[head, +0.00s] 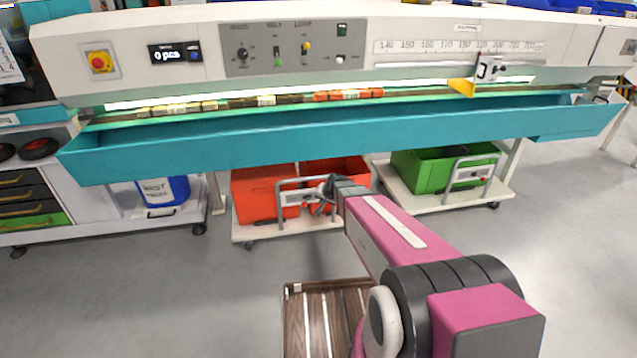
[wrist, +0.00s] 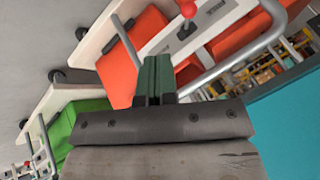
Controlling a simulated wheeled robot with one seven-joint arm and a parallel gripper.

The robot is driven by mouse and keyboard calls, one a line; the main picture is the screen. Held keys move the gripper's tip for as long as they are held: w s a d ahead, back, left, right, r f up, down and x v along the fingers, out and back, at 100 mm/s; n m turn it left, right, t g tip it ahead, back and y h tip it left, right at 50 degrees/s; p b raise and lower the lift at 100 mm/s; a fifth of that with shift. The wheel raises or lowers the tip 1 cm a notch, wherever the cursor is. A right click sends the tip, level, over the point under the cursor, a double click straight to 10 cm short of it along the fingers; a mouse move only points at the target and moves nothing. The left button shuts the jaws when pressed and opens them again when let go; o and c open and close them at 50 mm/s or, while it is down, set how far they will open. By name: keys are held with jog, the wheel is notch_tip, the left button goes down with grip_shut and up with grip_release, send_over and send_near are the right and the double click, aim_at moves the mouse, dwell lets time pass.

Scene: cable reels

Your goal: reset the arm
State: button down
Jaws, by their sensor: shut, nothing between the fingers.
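My arm is magenta and reaches forward from the lower right of the head view. My gripper (head: 327,188) is at its far end, below the front of the teal trough (head: 330,146) and in front of the red crates (head: 268,186). In the wrist view my gripper's dark green fingers (wrist: 154,76) are together and empty. The wrist view is turned and shows a red crate (wrist: 138,50) close behind the fingers. I cannot tell the exact gap to the crate or its handle.
A white machine with a control panel (head: 290,46) stands above the trough. A green crate (head: 428,170) sits on a wheeled cart at right. A metal handle (head: 308,183) stands by the red crates. A blue container (head: 164,191) is at left. Grey floor is open at lower left.

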jog(key=s+d+r+n+g+h, duration=0.1)
jog(key=s+d+r+g, duration=0.1)
jog(key=s, duration=0.6)
jog(key=s+d+r+n+g+h, duration=0.1)
jog(key=s+d+r+g, duration=0.1)
jog(key=s, duration=0.5)
jog(key=s+d+r+n+g+h, duration=0.1)
jog(key=s+d+r+g, duration=0.1)
jog(key=s+r, duration=0.4)
jog(key=s+d, duration=0.1)
jog(key=s, duration=0.1)
jog(key=shift+s+d+n, duration=0.3)
jog(key=shift+d+n, duration=0.1)
